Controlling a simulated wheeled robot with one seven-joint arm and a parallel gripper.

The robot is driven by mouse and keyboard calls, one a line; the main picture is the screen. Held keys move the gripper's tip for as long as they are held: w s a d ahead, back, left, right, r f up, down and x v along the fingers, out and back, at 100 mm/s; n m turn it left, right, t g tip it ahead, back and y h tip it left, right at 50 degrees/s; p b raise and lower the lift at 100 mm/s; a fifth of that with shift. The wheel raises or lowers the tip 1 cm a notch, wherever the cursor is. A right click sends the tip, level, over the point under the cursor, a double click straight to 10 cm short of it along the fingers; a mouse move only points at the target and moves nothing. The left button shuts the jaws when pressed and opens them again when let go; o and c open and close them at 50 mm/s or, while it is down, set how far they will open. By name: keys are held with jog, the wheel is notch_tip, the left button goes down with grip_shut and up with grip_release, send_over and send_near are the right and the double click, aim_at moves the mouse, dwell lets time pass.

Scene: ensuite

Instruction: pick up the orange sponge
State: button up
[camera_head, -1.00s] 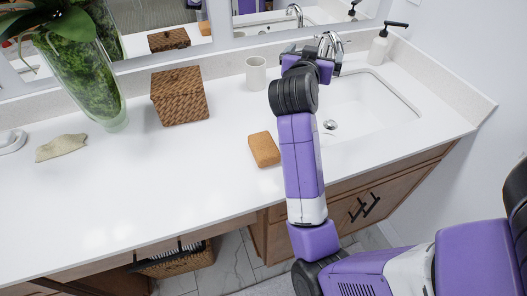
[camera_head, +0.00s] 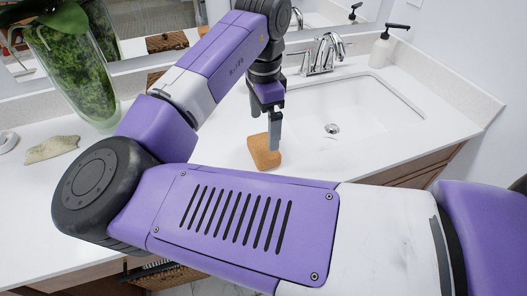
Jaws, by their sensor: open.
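The orange sponge (camera_head: 261,155) lies on the white counter in front of the sink's left side, in the head view. My gripper (camera_head: 274,138) points down at the sponge's right part, with a grey finger in front of it or beside it. I cannot tell whether the finger touches the sponge. The gripper is open, and its other finger is not clearly seen. My arm hides part of the counter left of the sponge.
The sink (camera_head: 365,110) lies to the right, with a chrome faucet (camera_head: 325,55) and a soap dispenser (camera_head: 382,45) behind it. A glass vase (camera_head: 80,75) and a tan stone-like piece (camera_head: 50,149) stand at left. A woven box (camera_head: 157,77) is mostly hidden by my arm.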

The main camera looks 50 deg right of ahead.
aim_at(264, 145)
jog(key=shift+a+f, duration=0.2)
jog(key=shift+f, duration=0.15)
jog(key=shift+s+f, duration=0.1)
jog(key=shift+f, duration=3.4)
jog(key=c, duration=1.1)
jog(key=shift+o, duration=0.2)
jog(key=shift+r, duration=0.2)
notch_tip(264, 145, up, 20)
jog(key=shift+f+p, duration=0.15)
jog(key=shift+p, duration=0.3)
